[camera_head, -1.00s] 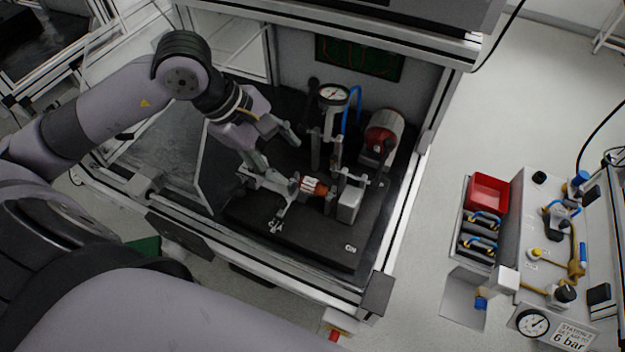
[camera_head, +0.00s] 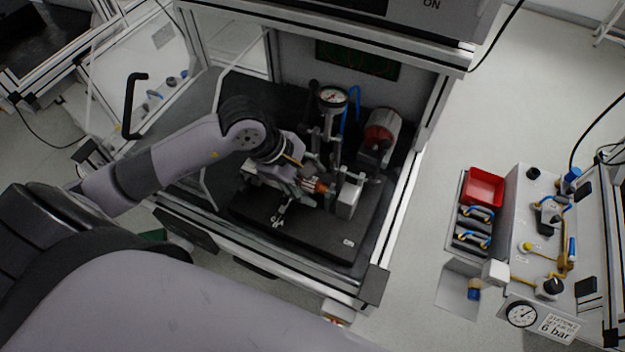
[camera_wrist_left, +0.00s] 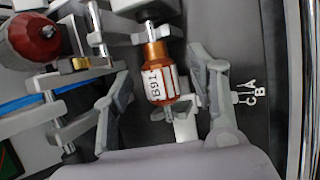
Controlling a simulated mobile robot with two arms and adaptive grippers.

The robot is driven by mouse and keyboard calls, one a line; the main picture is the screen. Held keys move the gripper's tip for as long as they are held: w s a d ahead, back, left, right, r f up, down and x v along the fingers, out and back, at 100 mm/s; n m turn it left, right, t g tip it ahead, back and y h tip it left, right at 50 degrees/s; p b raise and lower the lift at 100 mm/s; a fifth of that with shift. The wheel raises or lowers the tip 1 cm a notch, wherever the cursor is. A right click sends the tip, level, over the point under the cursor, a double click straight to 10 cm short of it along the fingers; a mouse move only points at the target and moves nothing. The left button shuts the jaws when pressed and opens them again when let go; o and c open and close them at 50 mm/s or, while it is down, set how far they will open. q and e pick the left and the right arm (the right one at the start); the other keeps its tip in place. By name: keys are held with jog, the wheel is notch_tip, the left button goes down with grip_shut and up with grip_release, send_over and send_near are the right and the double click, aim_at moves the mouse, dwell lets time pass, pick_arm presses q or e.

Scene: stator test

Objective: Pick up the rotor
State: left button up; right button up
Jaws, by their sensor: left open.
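The rotor (camera_wrist_left: 157,82) is a copper and white cylinder with a shaft and the marking "B91". In the left wrist view it lies between the fingers of my left gripper (camera_wrist_left: 158,100). The fingers stand apart on either side of it, with a gap to each side. In the head view the rotor (camera_head: 314,187) sits in the test fixture, partly hidden by my left gripper (camera_head: 300,180). My right gripper does not show in the head view.
A dial gauge (camera_head: 332,97) and a red and silver cylinder (camera_head: 382,130) stand behind the rotor on the dark plate. A grey block (camera_head: 348,197) is at its right. Frame posts border the station. A red bin (camera_head: 484,187) stands farther right.

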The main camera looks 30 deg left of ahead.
pick_arm(q)
jog(key=shift+c, duration=0.2)
grip_shut()
dwell(0.4)
jog(key=shift+r, duration=0.1)
